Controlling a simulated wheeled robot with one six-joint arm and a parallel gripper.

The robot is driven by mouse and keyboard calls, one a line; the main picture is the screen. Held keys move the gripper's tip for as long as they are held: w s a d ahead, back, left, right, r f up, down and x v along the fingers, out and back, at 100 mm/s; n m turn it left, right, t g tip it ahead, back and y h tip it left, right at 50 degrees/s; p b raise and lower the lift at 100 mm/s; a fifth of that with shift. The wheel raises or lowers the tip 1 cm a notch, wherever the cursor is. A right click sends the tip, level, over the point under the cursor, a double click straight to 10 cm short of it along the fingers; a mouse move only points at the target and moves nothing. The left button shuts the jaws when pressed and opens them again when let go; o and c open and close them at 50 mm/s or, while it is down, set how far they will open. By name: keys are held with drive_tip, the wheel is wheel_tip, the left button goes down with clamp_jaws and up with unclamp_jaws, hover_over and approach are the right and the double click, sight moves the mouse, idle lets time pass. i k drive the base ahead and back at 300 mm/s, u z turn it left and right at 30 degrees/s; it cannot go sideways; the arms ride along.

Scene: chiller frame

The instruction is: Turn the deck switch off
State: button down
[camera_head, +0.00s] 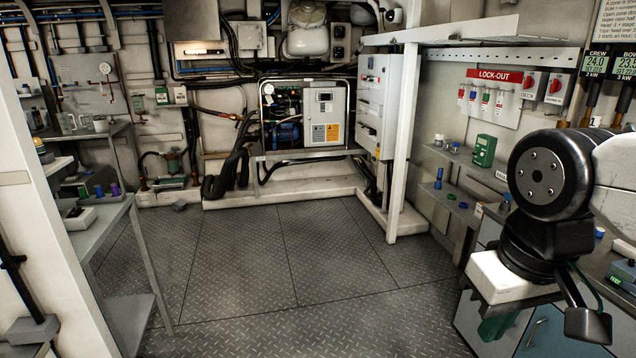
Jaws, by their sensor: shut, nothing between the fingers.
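Two small pale switch boxes with red rotary knobs are on the right wall, just right of the red-headed lock-out board. The label under the left box (529,84) seems to read DECK. The label under the right box (557,88) is too small to read surely. Both knobs look bare, and I cannot tell their exact positions. Part of my arm, a black joint and a pale link, fills the right side below the boxes and runs out of the picture.
The lock-out board (492,96) holds coloured padlocks. Below it, a narrow wall shelf (462,166) carries a green box (483,150). A white shelf (440,32) juts out above. A metal bench (98,226) stands at left. The plate floor (250,260) is clear.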

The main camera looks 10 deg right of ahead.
sight(529, 82)
drive_tip(key=z, duration=0.05)
drive_tip(key=i, duration=1.9)
drive_tip(key=z, duration=0.65)
drive_tip(key=i, duration=2.1)
drive_tip(key=z, duration=0.55)
